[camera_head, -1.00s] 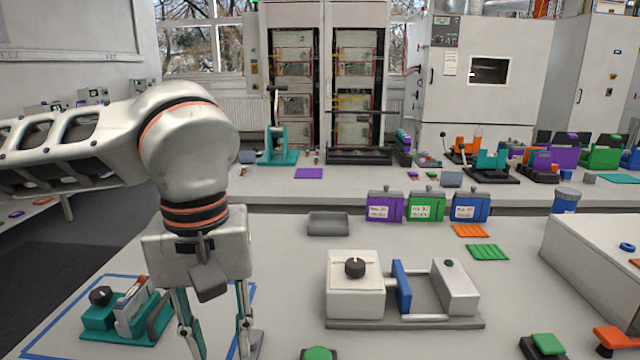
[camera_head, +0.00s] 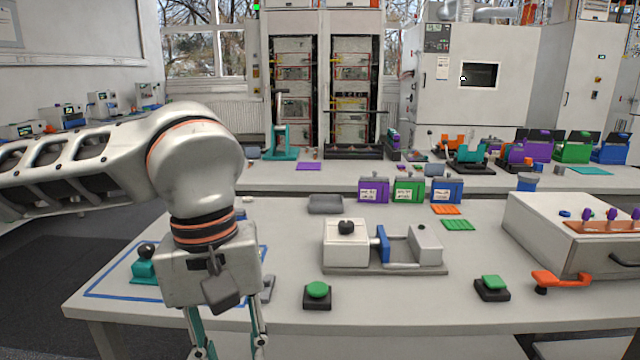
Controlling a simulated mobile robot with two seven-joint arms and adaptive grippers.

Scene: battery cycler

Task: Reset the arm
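My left arm comes in from the left, and its gripper (camera_head: 231,352) points down in front of the table's front edge at lower left. Its two teal and grey fingers stand apart, with nothing visible between them; the tips are at or past the bottom edge of the picture. Behind the gripper, a teal fixture with a black knob (camera_head: 145,262) stands inside a blue taped outline (camera_head: 112,272) on the table, partly hidden by my arm. My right gripper is not in view.
On the table (camera_head: 290,225) are a white-and-grey clamp device (camera_head: 346,245), green buttons (camera_head: 318,290) and (camera_head: 492,284), and purple, green and blue boxes (camera_head: 408,190). A back bench holds colored fixtures.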

